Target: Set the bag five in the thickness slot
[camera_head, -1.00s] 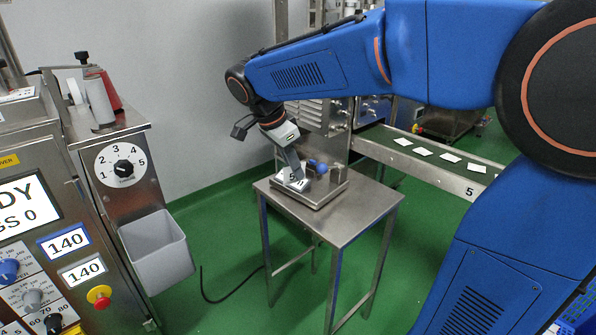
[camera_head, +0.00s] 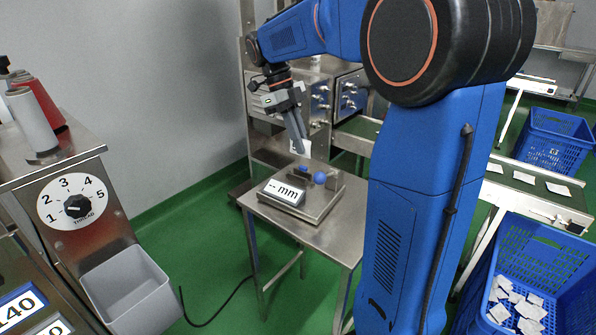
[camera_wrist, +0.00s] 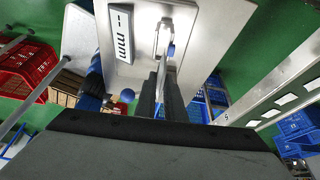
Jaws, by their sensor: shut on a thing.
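My gripper (camera_head: 301,142) points down above the thickness gauge (camera_head: 316,211) on the small steel table. It is shut on a small white bag (camera_head: 305,149), which shows at the fingertips, above the gauge and apart from it. In the wrist view the two dark fingers (camera_wrist: 162,72) are close together, and the bag (camera_wrist: 171,49) is seen nearly edge-on. The gauge's display (camera_head: 284,192) reads "-- mm"; it also shows in the wrist view (camera_wrist: 121,35). A blue ball knob (camera_head: 320,178) sits behind the display, near upright metal blocks. The slot itself is hard to make out.
A conveyor (camera_head: 519,183) with several white bags lies to the right, near blue crates (camera_head: 557,143). A dial panel (camera_head: 73,203) and grey bin (camera_head: 128,291) stand at the left.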

